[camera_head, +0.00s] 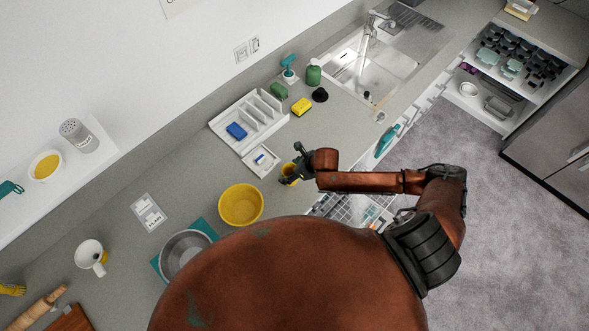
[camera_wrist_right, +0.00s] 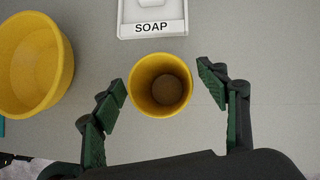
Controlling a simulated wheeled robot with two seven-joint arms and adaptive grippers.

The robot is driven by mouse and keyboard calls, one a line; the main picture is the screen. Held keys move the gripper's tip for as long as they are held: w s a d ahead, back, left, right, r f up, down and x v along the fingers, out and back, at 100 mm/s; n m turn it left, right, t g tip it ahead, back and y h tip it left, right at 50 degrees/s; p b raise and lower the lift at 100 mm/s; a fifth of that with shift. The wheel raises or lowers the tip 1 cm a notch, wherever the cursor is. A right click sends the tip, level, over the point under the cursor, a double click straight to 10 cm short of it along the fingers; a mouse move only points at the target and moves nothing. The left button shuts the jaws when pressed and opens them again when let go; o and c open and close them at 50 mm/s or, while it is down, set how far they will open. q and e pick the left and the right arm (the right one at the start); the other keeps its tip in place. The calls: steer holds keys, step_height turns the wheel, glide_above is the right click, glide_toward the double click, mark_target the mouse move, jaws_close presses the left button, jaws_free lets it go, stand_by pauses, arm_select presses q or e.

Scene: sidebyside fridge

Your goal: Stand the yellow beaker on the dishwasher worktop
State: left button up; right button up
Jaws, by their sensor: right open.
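The yellow beaker (camera_wrist_right: 160,85) shows from above in the right wrist view, mouth toward the camera. It appears to stand upright on the grey dishwasher worktop (camera_wrist_right: 215,135). In the head view the beaker (camera_head: 288,171) is partly hidden by my right gripper (camera_head: 298,163), near the worktop's front edge. My right gripper is open, with one finger on each side of the beaker and a visible gap on both sides. It holds nothing. My left gripper is not in view.
A white soap tray (camera_wrist_right: 152,18) lies just beyond the beaker. A larger yellow bowl (camera_head: 240,205) stands to its left. A white divided tray (camera_head: 249,120) and the sink (camera_head: 375,65) are farther back. An open dishwasher rack (camera_head: 345,208) is below the front edge.

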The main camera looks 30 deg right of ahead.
steer(key=b+v, duration=0.1)
steer(key=v, duration=1)
steer(key=shift+s+d+r+b, duration=0.15)
steer(key=shift+r+b, duration=0.15)
steer(key=shift+b, duration=0.05)
steer(key=shift+f, duration=0.1)
